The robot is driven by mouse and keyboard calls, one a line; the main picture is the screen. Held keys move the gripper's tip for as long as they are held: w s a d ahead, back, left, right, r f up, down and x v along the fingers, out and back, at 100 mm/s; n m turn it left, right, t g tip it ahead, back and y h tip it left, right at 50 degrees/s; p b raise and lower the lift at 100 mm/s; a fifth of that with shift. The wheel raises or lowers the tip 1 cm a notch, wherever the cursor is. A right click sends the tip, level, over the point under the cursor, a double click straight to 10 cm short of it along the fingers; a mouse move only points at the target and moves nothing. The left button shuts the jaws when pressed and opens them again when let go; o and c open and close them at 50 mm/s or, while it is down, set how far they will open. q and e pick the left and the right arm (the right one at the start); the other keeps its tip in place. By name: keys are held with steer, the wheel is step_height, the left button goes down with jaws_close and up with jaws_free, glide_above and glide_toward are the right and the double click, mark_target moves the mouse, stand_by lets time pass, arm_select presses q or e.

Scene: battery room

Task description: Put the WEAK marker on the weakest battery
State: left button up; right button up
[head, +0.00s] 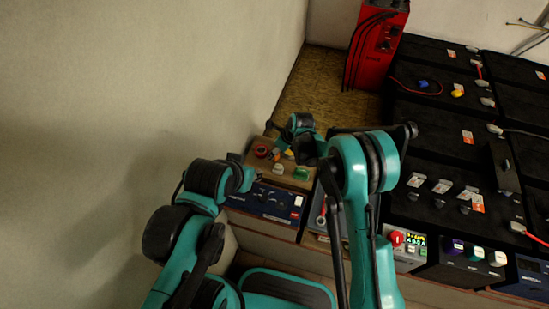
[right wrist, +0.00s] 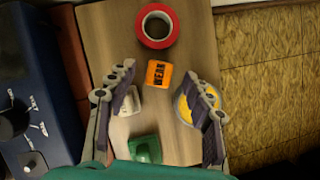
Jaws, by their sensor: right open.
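The orange WEAK marker (right wrist: 158,74) lies on a wooden board (right wrist: 105,35), its black lettering up, in the right wrist view. My right gripper (right wrist: 160,82) is open and empty, its fingers spread on either side of the marker with gaps to both. In the head view my right gripper (head: 303,146) is over the board (head: 268,178), partly hidden by its own arm. Several black batteries (head: 440,125) stand at the right; I cannot tell which is weakest. My left arm is at the lower left; its gripper does not show.
On the board are a red ring (right wrist: 158,26), a green block (right wrist: 145,149), a pale block (right wrist: 131,103) and a round yellow thing (right wrist: 184,108) at the right finger. A blue device (right wrist: 36,85) lies left. A red charger (head: 376,48) stands behind.

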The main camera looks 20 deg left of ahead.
steer(key=x, duration=0.3)
steer(key=shift+b, duration=0.35)
steer(key=shift+s+r, duration=0.1)
steer(key=shift+c, duration=0.7)
steer(key=c, duration=0.9)
